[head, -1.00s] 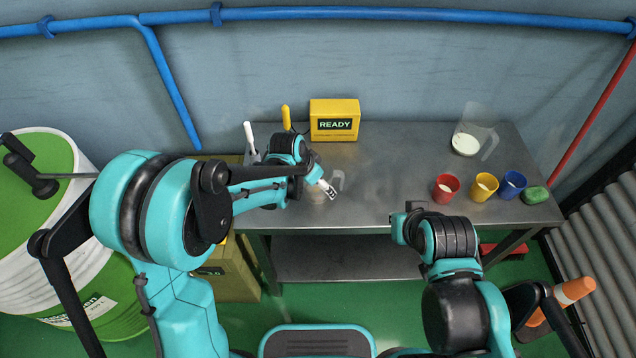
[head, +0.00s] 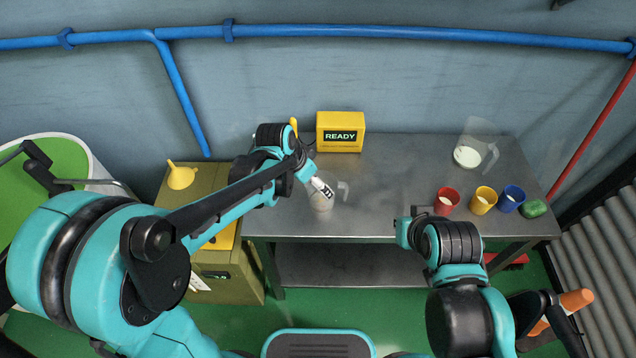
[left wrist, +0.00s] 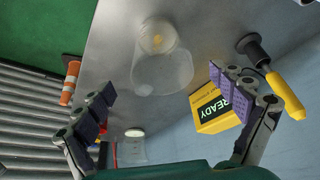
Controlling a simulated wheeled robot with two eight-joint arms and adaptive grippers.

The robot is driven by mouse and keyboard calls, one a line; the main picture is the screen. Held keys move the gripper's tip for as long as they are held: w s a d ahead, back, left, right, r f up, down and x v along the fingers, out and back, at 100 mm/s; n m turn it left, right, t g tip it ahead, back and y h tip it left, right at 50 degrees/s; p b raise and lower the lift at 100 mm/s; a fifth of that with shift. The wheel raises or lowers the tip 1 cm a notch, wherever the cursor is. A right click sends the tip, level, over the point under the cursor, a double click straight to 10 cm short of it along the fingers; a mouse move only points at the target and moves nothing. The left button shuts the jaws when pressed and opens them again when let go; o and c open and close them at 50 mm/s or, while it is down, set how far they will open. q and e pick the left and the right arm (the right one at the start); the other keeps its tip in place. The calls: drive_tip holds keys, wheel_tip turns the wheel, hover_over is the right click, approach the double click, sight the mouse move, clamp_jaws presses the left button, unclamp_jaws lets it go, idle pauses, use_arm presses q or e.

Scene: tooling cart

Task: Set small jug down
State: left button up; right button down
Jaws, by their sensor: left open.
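The small jug (head: 321,203) is clear and stands on the metal table near its left front, partly hidden by my left gripper (head: 322,187). Its handle (head: 343,190) points right. In the left wrist view, the small jug (left wrist: 165,73) shows between and just beyond the spread fingers of my left gripper (left wrist: 161,88), with visible gaps to both fingers. My left gripper is open and empty. My right gripper (head: 403,232) hangs at the table's front edge, away from the jug; its fingers are not clear enough to tell their state.
A larger clear jug (head: 478,150) with white contents stands at the back right. Red (head: 447,201), yellow (head: 483,202) and blue (head: 511,199) cups and a green object (head: 536,208) line the right front. A yellow READY box (head: 341,132) stands behind. The table's middle (head: 400,180) is clear.

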use_arm(q)
drive_tip(key=shift+v, duration=0.9)
drive_tip(key=s+a+r+n+t+y, duration=0.1)
drive_tip(key=s+a+r+n+t, duration=0.1)
drive_tip(key=s+a, duration=0.5)
drive_tip(key=s+a+r+n+t+y, duration=0.2)
drive_tip(key=s+a+r+n, duration=0.2)
drive_tip(key=s+a+n, duration=0.3)
drive_tip(key=shift+s+a+r, duration=0.35)
drive_tip(key=shift+s+a, duration=0.3)
drive_tip(key=shift+s, duration=0.4)
use_arm(e)
drive_tip(key=shift+r, duration=0.25)
